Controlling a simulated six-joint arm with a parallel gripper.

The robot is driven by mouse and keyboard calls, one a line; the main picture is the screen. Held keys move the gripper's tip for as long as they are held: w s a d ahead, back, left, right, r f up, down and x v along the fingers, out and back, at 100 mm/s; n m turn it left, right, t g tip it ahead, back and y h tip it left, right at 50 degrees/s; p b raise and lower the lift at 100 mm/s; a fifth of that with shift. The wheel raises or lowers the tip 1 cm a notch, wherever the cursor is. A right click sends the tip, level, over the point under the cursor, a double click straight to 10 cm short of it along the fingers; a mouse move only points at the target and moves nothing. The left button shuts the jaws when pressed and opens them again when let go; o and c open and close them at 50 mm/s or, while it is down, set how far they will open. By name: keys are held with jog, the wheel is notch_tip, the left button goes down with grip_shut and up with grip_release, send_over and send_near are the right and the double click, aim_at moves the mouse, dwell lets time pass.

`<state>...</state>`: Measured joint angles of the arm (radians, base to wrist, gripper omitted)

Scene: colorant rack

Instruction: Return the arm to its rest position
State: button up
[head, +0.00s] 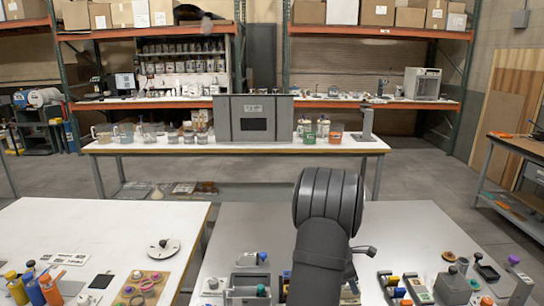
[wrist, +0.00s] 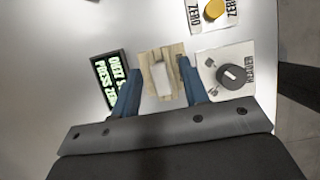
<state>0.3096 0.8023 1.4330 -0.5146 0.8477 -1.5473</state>
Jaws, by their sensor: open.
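My gripper (wrist: 160,70) shows in the wrist view with its two blue fingers spread apart. A tan wooden piece (wrist: 151,57) with a pale block-like shape (wrist: 161,78) on it shows between and beyond the fingers. I cannot tell how far below the fingers it lies, and no contact is visible. In the head view my dark arm (head: 327,205) rises over the grey table (head: 400,222) at the centre and hides part of it. The gripper itself is hidden there.
In the wrist view, a black display (wrist: 109,78) with green letters lies left of the fingers. A card (wrist: 230,65) with a dark round piece lies right. A yellow knob (wrist: 214,9) is above. The head view shows bottles (head: 33,286) on the left and several items on the right.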

jog(key=shift+a+r, duration=0.1)
jog(key=shift+a, duration=0.05)
jog(key=v, duration=1.7)
jog(key=x, duration=1.7)
notch_tip(320, 180, up, 8)
jog(key=shift+r, duration=0.1)
jog(key=shift+o, duration=0.5)
